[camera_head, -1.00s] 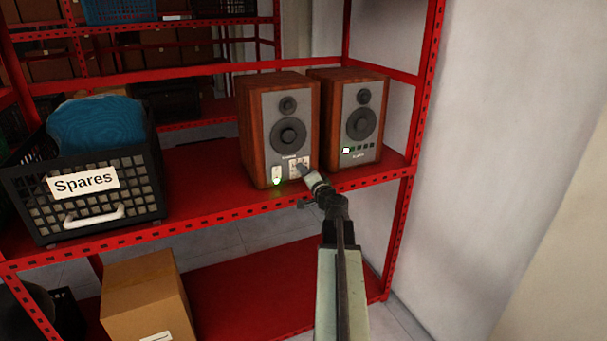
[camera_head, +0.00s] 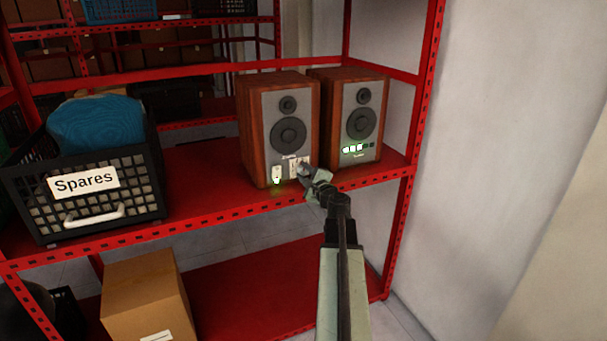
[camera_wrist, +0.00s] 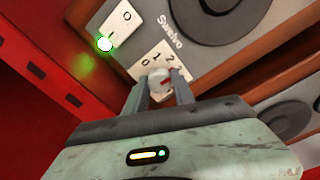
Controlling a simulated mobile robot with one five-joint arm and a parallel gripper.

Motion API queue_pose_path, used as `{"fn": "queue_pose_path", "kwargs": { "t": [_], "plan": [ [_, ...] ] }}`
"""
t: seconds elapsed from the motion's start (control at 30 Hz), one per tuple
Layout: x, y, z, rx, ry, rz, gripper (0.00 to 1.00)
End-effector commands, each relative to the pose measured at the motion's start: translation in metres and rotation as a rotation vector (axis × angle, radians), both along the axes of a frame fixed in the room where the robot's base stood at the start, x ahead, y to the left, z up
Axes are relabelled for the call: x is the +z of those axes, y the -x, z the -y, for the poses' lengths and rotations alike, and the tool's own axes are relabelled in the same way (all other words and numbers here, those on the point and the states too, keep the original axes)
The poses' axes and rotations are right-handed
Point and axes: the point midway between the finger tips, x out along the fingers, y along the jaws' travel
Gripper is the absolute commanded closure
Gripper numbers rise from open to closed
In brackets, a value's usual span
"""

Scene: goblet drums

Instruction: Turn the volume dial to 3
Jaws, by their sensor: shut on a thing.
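The volume dial (camera_wrist: 158,79) is a small pale knob on a white plate with printed digits, low on the front of the left wooden speaker (camera_head: 288,133). My gripper (camera_wrist: 162,88) is shut on the dial, with one finger on each side of it. In the head view, my gripper (camera_head: 305,172) reaches the speaker's lower front and covers the dial. The digits 0, 1 and 2 show around the dial in the wrist view. I cannot tell exactly which digit its mark points to.
A white switch plate (camera_wrist: 119,22) with a glowing green light (camera_wrist: 104,44) is beside the dial. The speakers stand on a red shelf (camera_head: 205,203). A black "Spares" crate (camera_head: 140,205) stands left, with bare shelf between. A cardboard box (camera_head: 150,300) sits below.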

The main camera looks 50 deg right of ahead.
Motion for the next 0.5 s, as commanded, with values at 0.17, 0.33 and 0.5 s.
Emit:
{"fn": "queue_pose_path", "kwargs": {
  "t": [0.17,0.33,0.5],
  "plan": [
    [0.0007,-0.0018,-0.0008,0.004,-0.103,0.043,1.00],
    [0.0007,-0.0017,-0.0007,0.004,-0.167,0.070,1.00],
    [0.0008,-0.0017,-0.0006,0.004,-0.203,0.083,1.00]
  ]
}}
